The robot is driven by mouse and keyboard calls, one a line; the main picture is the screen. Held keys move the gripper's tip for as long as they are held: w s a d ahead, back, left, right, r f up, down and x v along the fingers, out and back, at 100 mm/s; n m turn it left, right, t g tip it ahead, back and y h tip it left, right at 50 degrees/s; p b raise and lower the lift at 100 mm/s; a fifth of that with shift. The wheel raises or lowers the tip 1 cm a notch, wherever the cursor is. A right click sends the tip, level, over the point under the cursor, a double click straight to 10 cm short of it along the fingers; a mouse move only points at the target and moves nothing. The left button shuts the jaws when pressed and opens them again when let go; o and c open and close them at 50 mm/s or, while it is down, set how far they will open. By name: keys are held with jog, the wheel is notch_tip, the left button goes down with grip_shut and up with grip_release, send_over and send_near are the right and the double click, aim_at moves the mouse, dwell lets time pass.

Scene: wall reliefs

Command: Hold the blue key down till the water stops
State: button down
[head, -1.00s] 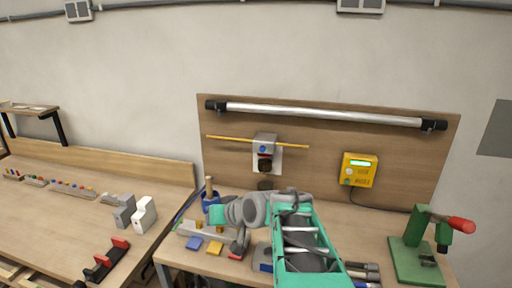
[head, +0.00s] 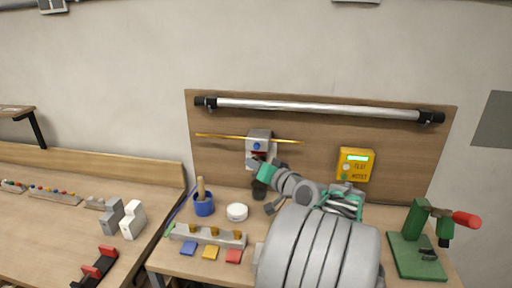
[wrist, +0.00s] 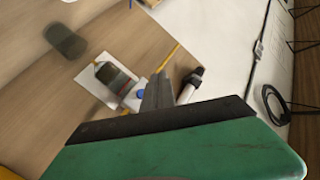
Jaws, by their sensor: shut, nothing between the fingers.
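The blue key (head: 257,146) is a small round button on the front of a grey dispenser (head: 260,135) fixed to the wooden panel. A yellow rod runs across behind it. My gripper (head: 251,163) is shut and empty, with its tips in front of the dispenser, just below the blue key. In the wrist view the shut grey fingers (wrist: 158,88) lie close beside the blue key (wrist: 141,94); I cannot tell if they touch it. The lower front of the dispenser is partly hidden by my gripper. A dark cup (head: 259,189) stands below it. I cannot make out any water.
A yellow box with a lit display (head: 355,163) hangs to the right on the panel. On the table are a blue mortar (head: 203,206), a white round lid (head: 237,212), a grey block with knobs and coloured plates, and a green press (head: 416,254).

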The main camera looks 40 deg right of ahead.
aim_at(257, 146)
jog(key=w+d, duration=0.4)
jog(key=d, duration=0.1)
jog(key=shift+w+d+p, duration=0.2)
jog(key=shift+d+p, duration=0.05)
jog(key=shift+p, duration=0.15)
dwell(1.7)
jog(key=shift+w+d, duration=0.3)
jog(key=shift+d, duration=0.05)
jog(key=shift+w+d+b, duration=0.2)
jog(key=shift+d+b, duration=0.1)
jog(key=shift+d, duration=0.05)
dwell(1.7)
jog(key=shift+a, duration=0.1)
dwell(1.2)
jog(key=shift+s+a+b, duration=0.45)
jog(key=shift+s+a, duration=0.05)
jog(key=shift+a, duration=0.1)
